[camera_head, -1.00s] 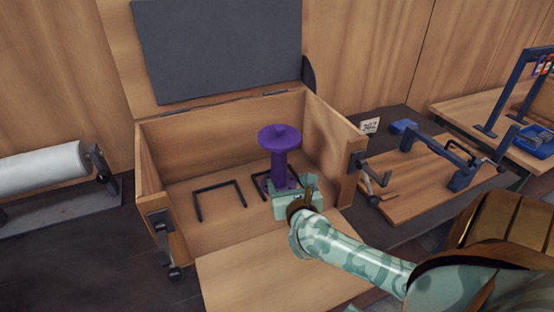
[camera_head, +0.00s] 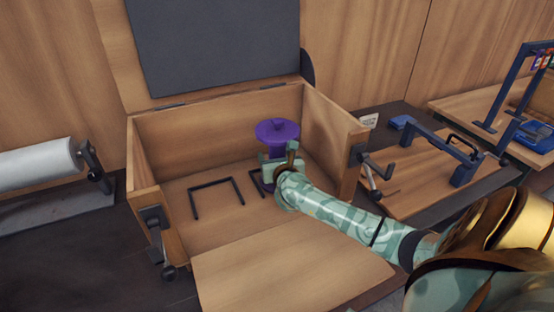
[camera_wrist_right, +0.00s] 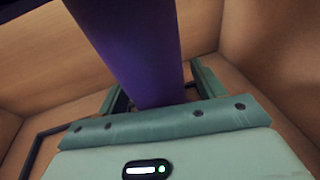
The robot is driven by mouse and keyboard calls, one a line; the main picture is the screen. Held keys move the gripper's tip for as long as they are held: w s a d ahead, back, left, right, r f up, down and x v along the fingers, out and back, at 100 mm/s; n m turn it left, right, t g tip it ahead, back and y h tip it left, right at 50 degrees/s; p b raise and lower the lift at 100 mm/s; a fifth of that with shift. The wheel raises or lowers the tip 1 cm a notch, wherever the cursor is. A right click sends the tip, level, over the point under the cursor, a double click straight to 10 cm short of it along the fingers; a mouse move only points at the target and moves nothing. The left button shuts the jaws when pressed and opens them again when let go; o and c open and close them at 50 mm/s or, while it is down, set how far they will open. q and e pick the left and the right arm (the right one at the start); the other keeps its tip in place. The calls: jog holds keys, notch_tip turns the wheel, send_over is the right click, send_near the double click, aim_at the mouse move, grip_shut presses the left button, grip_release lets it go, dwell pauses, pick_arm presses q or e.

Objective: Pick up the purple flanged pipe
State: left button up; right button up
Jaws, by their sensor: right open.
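The purple flanged pipe (camera_head: 278,131) stands upright inside the open wooden box (camera_head: 205,122), near its right side. My left gripper is not in view.
A black bracket (camera_head: 217,190) stands on the box floor left of the pipe. The box's front panel (camera_head: 290,262) is folded down, and its dark-lined lid (camera_head: 215,40) is raised. A white roll (camera_head: 40,160) lies at left. A blue-framed board (camera_head: 425,165) stands at right.

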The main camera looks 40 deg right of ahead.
grip_shut()
jog(key=shift+r, duration=0.1)
